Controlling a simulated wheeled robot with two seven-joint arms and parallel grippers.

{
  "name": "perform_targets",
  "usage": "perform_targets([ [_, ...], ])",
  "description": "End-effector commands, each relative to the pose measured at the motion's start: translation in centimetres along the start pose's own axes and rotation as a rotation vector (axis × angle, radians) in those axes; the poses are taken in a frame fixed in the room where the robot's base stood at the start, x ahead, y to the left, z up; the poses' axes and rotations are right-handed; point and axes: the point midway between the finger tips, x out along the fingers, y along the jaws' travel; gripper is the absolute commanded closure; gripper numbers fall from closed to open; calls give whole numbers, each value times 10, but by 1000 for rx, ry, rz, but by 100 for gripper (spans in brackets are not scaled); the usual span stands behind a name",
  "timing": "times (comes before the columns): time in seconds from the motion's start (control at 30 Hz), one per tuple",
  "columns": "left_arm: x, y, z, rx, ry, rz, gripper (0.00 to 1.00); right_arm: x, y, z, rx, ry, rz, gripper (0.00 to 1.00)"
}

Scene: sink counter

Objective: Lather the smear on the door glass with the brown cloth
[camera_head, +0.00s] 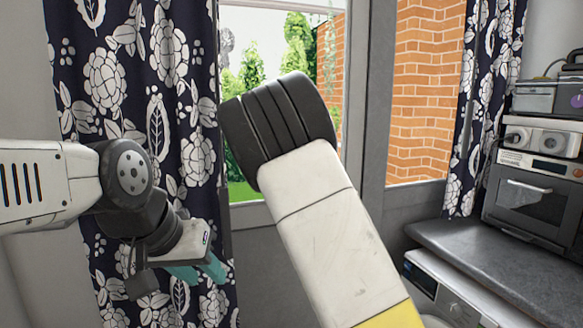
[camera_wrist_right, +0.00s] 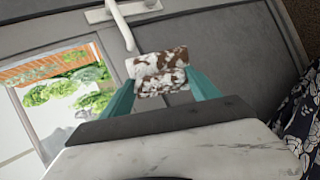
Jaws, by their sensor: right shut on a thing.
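My right gripper (camera_wrist_right: 160,85) is shut on the brown cloth (camera_wrist_right: 160,72), which is mottled brown and white and sits between the teal fingertips in the right wrist view. In the head view, that gripper and the cloth are hidden behind my right arm. The door glass (camera_head: 275,20) shows behind this arm; it also shows at left in the right wrist view (camera_wrist_right: 60,90). A pale grey patch, possibly the smear (camera_head: 226,45), shows on the glass beside the curtain. My left gripper (camera_head: 200,272) hangs empty before the curtain, its teal fingers apart.
A dark floral curtain (camera_head: 130,60) hangs left of the door, another (camera_head: 480,100) to its right. The grey door frame has a white handle (camera_wrist_right: 120,28), close to the cloth in the wrist view. A grey counter (camera_head: 480,260) with an oven (camera_head: 530,200) stands at right.

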Motion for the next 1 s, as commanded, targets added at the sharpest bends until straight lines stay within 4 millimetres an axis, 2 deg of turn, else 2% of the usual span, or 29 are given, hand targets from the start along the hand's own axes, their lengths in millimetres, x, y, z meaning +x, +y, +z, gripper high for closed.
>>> perform_targets([
  [0.27,0,0,0,0,0,0,64,-20,63,-21,-104,230,247,75],
  [0.5,0,0,0,0,0,0,64,-62,130,-53,-148,429,473,75],
  [0.6,0,0,0,0,0,0,64,-77,148,-62,-147,467,524,75],
  [0.73,0,0,0,0,0,0,64,-88,159,-67,-144,485,555,75],
  [1.0,0,0,0,0,0,0,64,-89,161,-67,-143,487,559,75],
])
